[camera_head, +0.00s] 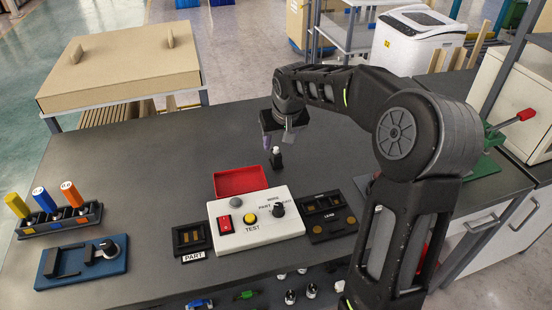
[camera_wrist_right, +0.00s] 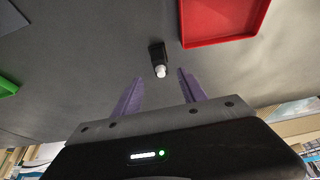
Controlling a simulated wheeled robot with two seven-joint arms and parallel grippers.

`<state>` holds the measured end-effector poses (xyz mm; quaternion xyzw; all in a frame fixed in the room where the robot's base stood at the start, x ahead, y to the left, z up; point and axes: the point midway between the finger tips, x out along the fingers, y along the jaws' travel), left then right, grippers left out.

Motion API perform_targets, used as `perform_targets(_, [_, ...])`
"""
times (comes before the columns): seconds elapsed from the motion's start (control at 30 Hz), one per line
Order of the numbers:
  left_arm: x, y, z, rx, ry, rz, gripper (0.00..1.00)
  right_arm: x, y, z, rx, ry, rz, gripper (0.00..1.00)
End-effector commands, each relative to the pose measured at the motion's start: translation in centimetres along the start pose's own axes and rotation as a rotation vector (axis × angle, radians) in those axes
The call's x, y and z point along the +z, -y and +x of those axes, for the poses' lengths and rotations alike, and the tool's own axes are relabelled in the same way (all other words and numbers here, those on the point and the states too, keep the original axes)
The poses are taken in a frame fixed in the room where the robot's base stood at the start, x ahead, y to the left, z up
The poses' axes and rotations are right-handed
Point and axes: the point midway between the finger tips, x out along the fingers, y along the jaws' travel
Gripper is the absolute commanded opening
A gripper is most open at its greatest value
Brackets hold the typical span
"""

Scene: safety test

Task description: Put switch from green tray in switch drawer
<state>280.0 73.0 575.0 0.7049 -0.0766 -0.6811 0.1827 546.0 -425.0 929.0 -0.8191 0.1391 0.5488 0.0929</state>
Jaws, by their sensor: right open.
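A small black piece with a pale tip (camera_head: 276,158), perhaps the switch, stands on the dark table behind the white test box. It also shows in the wrist view (camera_wrist_right: 157,56), just beyond the fingertips and between their lines. My right gripper (camera_head: 278,139) is above it, pointing down, open and empty, with purple fingers apart in the wrist view (camera_wrist_right: 159,78). A green tray edge (camera_wrist_right: 6,87) shows at the left of the wrist view. I cannot make it out in the head view. No drawer is clearly marked as the switch drawer. My left gripper is out of view.
A red tray (camera_head: 240,181) lies behind the white test box (camera_head: 252,229). Dark part holders (camera_head: 193,239) flank the box. A blue fixture (camera_head: 64,268) and a rack of coloured handles (camera_head: 58,220) are at left. Several small parts lie below the table's front edge. The back left table is clear.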

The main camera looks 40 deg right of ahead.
Motion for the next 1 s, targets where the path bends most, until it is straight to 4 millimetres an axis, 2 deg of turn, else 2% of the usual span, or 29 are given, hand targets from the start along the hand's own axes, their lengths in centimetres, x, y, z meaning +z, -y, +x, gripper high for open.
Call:
perform_targets(0.37, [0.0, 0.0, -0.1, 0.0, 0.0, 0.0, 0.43, -0.1, 0.0, 0.5, 0.0, -0.001, 0.0, 0.49])
perform_targets(0.7, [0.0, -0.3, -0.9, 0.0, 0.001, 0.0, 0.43, -0.2, 0.2, 4.9, -0.001, 0.001, 0.0, 0.49])
perform_targets(1.0, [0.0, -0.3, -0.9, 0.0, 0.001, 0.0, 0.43, -0.2, 0.2, 5.4, -0.001, -0.002, 0.0, 0.49])
